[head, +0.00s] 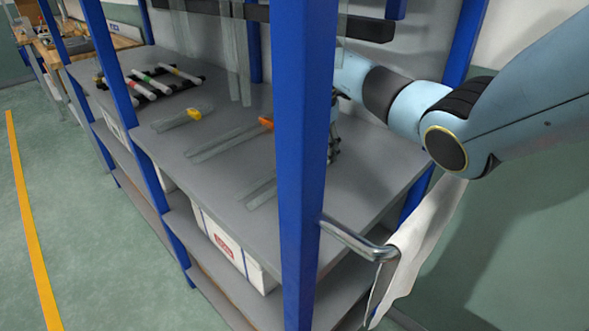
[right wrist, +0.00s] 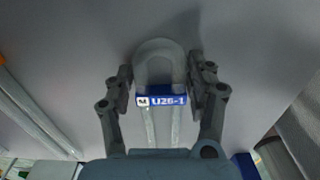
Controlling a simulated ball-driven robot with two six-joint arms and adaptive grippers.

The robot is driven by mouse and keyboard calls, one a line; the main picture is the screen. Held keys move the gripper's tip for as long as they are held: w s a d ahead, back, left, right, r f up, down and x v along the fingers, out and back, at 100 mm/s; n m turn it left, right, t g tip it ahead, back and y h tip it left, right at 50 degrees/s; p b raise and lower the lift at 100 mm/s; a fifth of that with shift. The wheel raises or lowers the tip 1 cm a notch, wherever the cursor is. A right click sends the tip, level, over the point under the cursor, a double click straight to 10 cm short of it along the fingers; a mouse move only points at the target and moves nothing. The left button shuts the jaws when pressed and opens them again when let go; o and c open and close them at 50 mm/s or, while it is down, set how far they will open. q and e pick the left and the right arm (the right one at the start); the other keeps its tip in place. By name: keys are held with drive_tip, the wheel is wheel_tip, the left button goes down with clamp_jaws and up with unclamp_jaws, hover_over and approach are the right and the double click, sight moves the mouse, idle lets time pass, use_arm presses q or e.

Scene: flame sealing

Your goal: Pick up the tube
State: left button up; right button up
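A clear glass U-shaped tube with a blue label reading U26-1 (right wrist: 165,101) lies between the fingers of my right gripper (right wrist: 160,84) in the right wrist view. One finger is at each side of its bend, very close to the glass. I cannot tell whether they touch it. In the head view the legs of a clear tube (head: 262,192) run across the grey shelf toward my right gripper, and its far part is hidden behind the blue post. My right gripper there is mostly hidden by that post. My left gripper is not in view.
Blue rack posts (head: 302,180) stand in front of my right arm. Clear tubes with orange parts (head: 225,140) (head: 183,117) lie on the grey shelf (head: 225,215). A dark rack with white tubes (head: 150,82) is farther back. A white cloth (head: 425,240) hangs from a metal bar (head: 352,238).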

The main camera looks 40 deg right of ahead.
drive_tip(key=c, duration=0.6)
wheel_tip(320, 180, up, 10)
drive_tip(key=shift+r, duration=0.1)
drive_tip(key=shift+c, duration=0.2)
idle(0.5)
